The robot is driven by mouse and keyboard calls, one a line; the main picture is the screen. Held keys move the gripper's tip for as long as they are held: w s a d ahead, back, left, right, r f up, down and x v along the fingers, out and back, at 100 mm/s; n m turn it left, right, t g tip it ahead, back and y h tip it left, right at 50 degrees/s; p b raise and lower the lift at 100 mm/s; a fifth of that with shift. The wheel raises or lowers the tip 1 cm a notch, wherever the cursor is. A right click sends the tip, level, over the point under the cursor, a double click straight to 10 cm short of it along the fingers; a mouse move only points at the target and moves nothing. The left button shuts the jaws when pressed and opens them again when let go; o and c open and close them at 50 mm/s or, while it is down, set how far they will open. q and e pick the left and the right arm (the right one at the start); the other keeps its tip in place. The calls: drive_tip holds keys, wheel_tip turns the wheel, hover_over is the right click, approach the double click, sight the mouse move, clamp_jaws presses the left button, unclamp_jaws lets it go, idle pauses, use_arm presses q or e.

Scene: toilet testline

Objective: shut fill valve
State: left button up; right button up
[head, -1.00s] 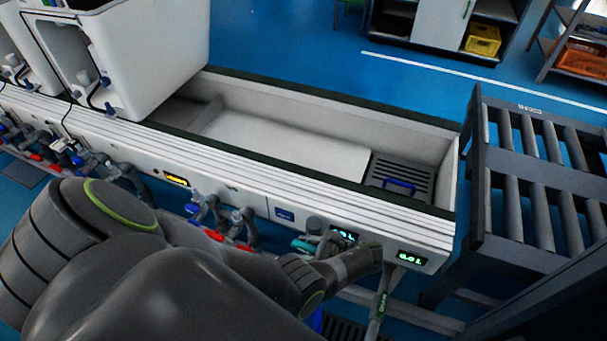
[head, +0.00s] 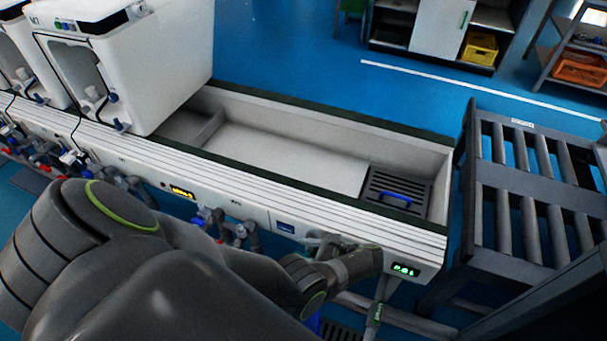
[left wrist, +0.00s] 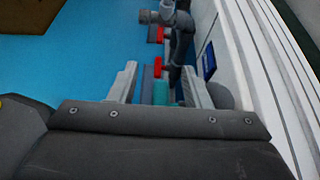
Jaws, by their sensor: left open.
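My left gripper (head: 328,243) reaches along the front of the white test bench (head: 330,213). In the left wrist view its two grey fingers (left wrist: 160,80) are open and apart. A teal valve handle (left wrist: 161,92) shows low between them, partly hidden by the gripper body; I cannot tell whether the fingers touch it. A red handle (left wrist: 158,65) and dark grey pipework (left wrist: 181,45) lie just beyond. No label marks which handle is the fill valve. My right gripper is out of view.
White toilet tanks (head: 120,65) stand on the bench at left, beside an open trough with a grate (head: 395,187). More pipes and valves (head: 232,228) line the bench front. A green-lit display (head: 404,270) is right of my gripper. A roller conveyor (head: 535,190) stands at right.

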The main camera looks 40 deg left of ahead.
use_arm(q)
wheel_tip(320, 180, up, 3)
drive_tip(key=shift+f+p, duration=0.2)
drive_tip(key=shift+p, duration=0.65)
drive_tip(key=shift+s+r+p, duration=0.1)
drive_tip(key=shift+r+p, duration=0.65)
drive_tip(key=shift+p, duration=0.15)
drive_tip(key=shift+a, duration=0.1)
